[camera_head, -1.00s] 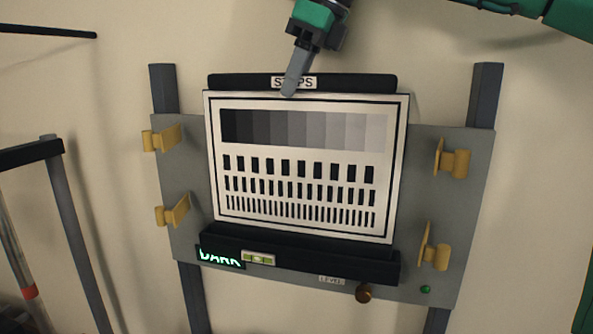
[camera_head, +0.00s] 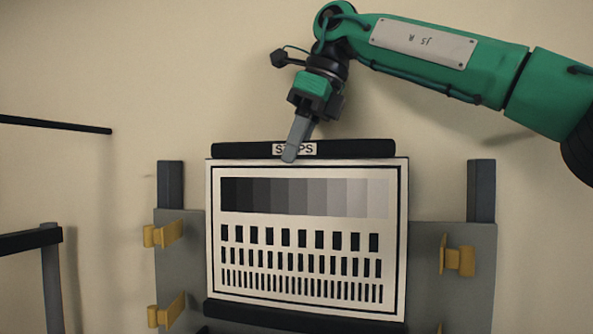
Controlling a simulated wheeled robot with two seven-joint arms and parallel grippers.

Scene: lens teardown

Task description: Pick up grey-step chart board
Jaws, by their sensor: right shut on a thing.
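The grey-step chart board (camera_head: 393,235) is a white panel with a row of grey steps and several rows of black bars. It has a black top bar (camera_head: 355,150) labelled STEPS and a black bar along its bottom edge. My right gripper (camera_head: 291,153) comes down from above and is shut on the top bar near its label. The board hangs upright in front of the grey backing plate (camera_head: 430,300), its top well above the plate's top edge. My left gripper is not in view.
Yellow clamps (camera_head: 165,233) stand at the left of the plate, and another yellow clamp (camera_head: 458,261) at the right. Dark uprights (camera_head: 481,190) rise behind. A dark frame (camera_head: 50,270) stands at the far left.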

